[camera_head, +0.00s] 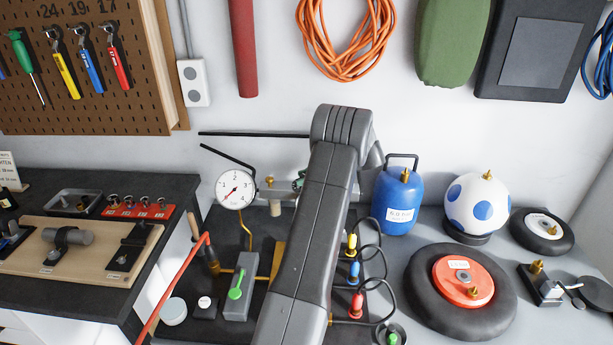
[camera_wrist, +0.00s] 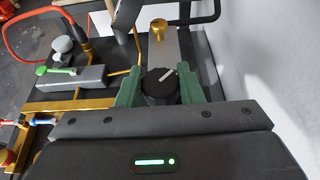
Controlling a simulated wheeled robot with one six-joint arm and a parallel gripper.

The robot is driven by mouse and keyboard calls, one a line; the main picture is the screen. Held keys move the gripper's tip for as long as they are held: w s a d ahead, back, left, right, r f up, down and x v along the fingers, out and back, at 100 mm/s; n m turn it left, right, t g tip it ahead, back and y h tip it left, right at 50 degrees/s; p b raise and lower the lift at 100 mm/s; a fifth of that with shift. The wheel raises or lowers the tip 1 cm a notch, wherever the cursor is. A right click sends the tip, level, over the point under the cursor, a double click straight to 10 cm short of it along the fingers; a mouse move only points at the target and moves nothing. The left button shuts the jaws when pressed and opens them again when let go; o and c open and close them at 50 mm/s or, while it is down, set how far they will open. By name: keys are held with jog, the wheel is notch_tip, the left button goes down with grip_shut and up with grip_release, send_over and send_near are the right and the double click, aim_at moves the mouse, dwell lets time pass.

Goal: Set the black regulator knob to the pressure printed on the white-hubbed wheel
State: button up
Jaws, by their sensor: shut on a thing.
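The black regulator knob (camera_wrist: 158,88) is in the wrist view, between the green fingers of my gripper (camera_wrist: 160,88), which are shut on it. A white pointer mark on its top points up and right. In the head view my arm hides the knob and most of my gripper. The white-hubbed wheel (camera_head: 541,226) lies at the back right of the bench. Its hub bears a small dark print, too small to read.
A larger red-hubbed wheel (camera_head: 433,309), a blue tank (camera_head: 397,205) and a blue-spotted white ball (camera_head: 478,207) stand right of my arm. A grey block with a green lever (camera_head: 236,290) is to the left. Coloured hose fittings (camera_head: 354,272) sit close to my arm's right side.

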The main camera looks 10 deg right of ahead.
dwell(0.5)
jog(key=o, duration=1)
jog(key=shift+c, duration=0.2)
jog(key=b+v, duration=0.2)
jog(key=v, duration=1.2)
jog(key=shift+w+f+b, duration=0.1)
jog(key=shift+w+b, duration=0.05)
jog(key=shift+b, duration=0.25)
jog(key=p+x, duration=0.3)
jog(key=x, duration=1.1)
